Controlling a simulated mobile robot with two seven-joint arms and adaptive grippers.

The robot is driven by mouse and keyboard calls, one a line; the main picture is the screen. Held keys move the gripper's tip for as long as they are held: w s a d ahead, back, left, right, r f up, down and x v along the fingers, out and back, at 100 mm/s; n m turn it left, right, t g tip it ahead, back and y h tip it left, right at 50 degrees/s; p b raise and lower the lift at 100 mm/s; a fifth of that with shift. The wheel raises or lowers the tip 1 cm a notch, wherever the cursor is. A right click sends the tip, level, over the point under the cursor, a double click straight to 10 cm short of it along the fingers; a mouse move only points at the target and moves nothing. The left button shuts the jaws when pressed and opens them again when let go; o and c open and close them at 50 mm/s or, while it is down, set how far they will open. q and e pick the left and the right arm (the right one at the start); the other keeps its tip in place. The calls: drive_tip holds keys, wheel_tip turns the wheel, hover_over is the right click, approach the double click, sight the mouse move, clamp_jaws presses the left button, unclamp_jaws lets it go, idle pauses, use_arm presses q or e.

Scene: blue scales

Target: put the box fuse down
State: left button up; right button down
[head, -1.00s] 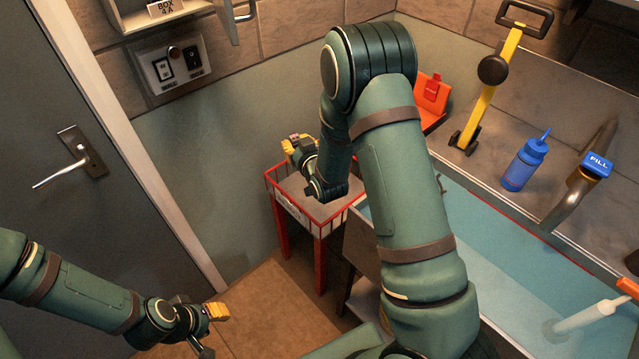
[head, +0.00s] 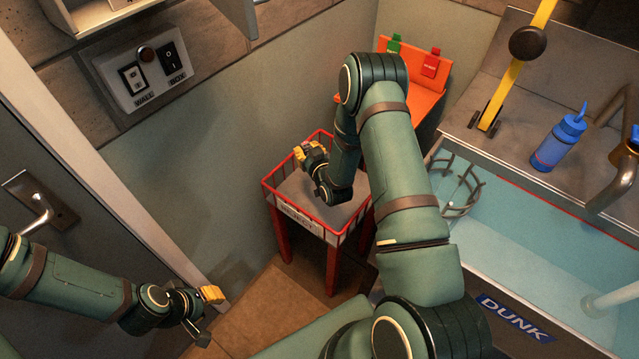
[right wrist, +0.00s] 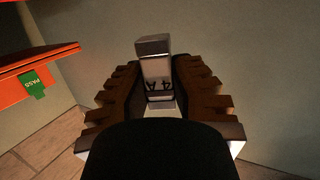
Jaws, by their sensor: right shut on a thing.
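My right gripper (head: 311,155) is shut on the box fuse, over the back left part of the red-railed tray table (head: 284,202) in the head view. In the right wrist view the box fuse (right wrist: 155,72) is a pale block marked 4A, held between the two toothed fingers (right wrist: 160,90). The gripper hides most of the fuse in the head view. I cannot tell how high it is above the tray. My left gripper (head: 211,294) is low at the left, apart from the tray; its finger opening is unclear.
An orange stand (head: 425,88) with a green tag (head: 394,46) and a red tag (head: 431,63) stands behind the tray; the green tag reads PASS in the wrist view. A water tank (head: 540,225) and blue bottle (head: 559,143) are at right. The tray's visible floor looks clear.

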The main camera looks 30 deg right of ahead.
wheel_tip(320, 180, down, 10)
drive_tip(key=shift+r+b, duration=0.2)
drive_tip(key=shift+b, duration=0.95)
drive_tip(key=shift+r, duration=0.1)
drive_tip(key=shift+s, duration=0.1)
drive_tip(key=shift+f, duration=0.6)
drive_tip(key=c, duration=1)
unclamp_jaws()
